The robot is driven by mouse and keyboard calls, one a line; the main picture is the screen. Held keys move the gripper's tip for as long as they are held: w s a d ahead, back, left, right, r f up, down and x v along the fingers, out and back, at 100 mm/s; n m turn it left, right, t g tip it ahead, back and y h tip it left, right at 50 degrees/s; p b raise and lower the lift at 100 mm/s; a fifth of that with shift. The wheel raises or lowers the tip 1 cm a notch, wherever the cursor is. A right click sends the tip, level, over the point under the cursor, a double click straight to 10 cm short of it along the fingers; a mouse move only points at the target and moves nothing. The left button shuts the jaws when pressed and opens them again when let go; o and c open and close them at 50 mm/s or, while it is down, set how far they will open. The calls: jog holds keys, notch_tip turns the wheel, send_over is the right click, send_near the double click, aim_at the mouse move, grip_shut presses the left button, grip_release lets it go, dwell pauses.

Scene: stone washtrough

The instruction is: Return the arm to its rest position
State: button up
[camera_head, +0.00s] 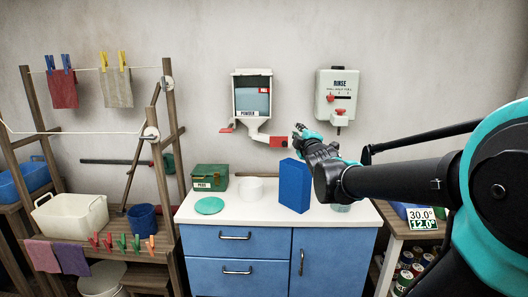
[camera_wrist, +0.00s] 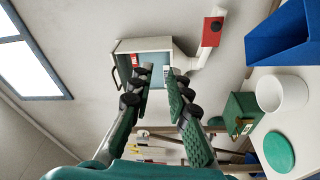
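My arm (camera_head: 405,180) reaches in from the right in the head view, over the right part of the white counter. My gripper (camera_head: 298,130) is above the blue box (camera_head: 294,186) and in front of the wall, near the powder dispenser's red spout end. In the wrist view my gripper (camera_wrist: 160,74) has its two green fingers apart, with nothing seen between them except the dispenser behind. The view is turned sideways. The blue box also shows there at the upper right (camera_wrist: 285,38), apart from the fingers.
The powder dispenser (camera_head: 252,98) and rinse dispenser (camera_head: 337,98) hang on the wall. The counter (camera_head: 245,214) holds a green box (camera_head: 210,177), white bowl (camera_head: 257,188) and green disc (camera_head: 209,206). A wooden rack (camera_head: 168,140) stands left, a side table (camera_head: 400,222) right.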

jog(key=s+d+f+m+g+h, duration=0.1)
jog(key=s+d+f+m+g, duration=0.15)
jog(key=f, duration=0.45)
jog(key=s+d+f+m+g+h, duration=0.2)
jog(key=s+d+f+m, duration=0.15)
jog(key=f, duration=0.35)
jog(key=s+d+f+m+g, duration=0.1)
jog(key=s+f+m+g, duration=0.8)
jog(key=s+f, duration=1.4)
jog(key=shift+d+m+g, duration=0.15)
jog(key=shift+m+g, duration=0.2)
jog(key=shift+m, duration=0.35)
